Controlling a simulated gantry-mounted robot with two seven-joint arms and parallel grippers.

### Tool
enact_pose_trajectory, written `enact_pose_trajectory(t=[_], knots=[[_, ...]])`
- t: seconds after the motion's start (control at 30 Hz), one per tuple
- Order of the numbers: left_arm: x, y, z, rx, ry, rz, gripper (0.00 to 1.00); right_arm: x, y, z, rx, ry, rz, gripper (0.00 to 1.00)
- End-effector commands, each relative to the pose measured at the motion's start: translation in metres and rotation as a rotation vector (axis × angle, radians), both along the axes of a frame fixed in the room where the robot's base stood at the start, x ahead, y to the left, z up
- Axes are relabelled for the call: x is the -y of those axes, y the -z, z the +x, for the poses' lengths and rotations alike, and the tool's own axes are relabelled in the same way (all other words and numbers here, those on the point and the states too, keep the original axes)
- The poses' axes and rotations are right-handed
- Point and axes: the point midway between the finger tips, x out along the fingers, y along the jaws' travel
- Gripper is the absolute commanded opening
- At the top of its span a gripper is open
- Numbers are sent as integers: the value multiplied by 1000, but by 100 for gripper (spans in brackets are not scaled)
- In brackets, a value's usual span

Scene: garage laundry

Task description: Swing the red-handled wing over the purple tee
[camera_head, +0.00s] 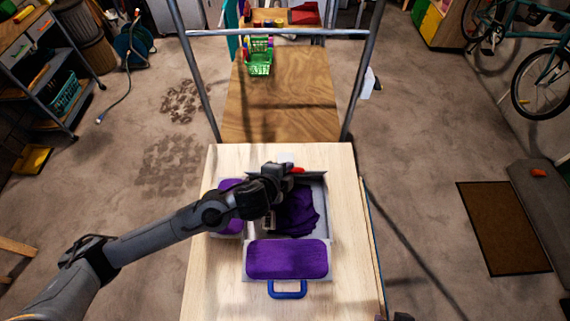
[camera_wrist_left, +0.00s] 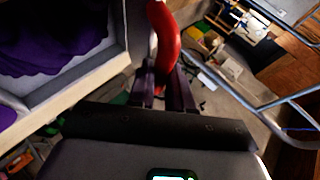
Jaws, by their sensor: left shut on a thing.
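The purple tee (camera_head: 296,212) lies bunched on the grey middle panel of the folding board (camera_head: 323,190). It also shows at upper left in the left wrist view (camera_wrist_left: 50,35). My left gripper (camera_head: 284,171) is over the board's far side, shut on the red handle (camera_wrist_left: 165,45). Only a small red bit of the handle shows in the head view (camera_head: 297,169). The wing joined to this handle is mostly hidden, so its angle cannot be told. A purple-padded left wing (camera_head: 229,186) is partly behind my arm.
The near purple-padded wing (camera_head: 286,260) has a blue handle (camera_head: 287,290). The pale table (camera_head: 215,290) has bare room around the board. A metal frame (camera_head: 280,32) rises behind it, with a wooden bench (camera_head: 282,95) and a green basket (camera_head: 260,60) beyond.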

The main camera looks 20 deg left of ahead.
Motion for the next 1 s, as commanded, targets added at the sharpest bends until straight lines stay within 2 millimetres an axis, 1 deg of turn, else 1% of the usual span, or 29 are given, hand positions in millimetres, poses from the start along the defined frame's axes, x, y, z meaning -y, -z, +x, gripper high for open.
enact_pose_trajectory(t=[0.03,0.47,0.5,0.57,0.87,1.0], knots=[[-6,31,-8,-49,-6,31,0,0,4,0,0,1,0,43],[-6,31,-10,-48,-7,32,0,0,5,0,0,-1,-1,43],[-6,31,-10,-48,-7,32,21,0,5,0,0,-1,-1,43],[-6,31,-9,-48,-6,31,29,0,5,0,-1,-2,-2,43],[-4,23,-7,-36,-6,23,29,2,3,0,0,-6,-9,43],[-5,18,-12,-35,-4,22,29,2,1,0,0,-5,-9,43]])
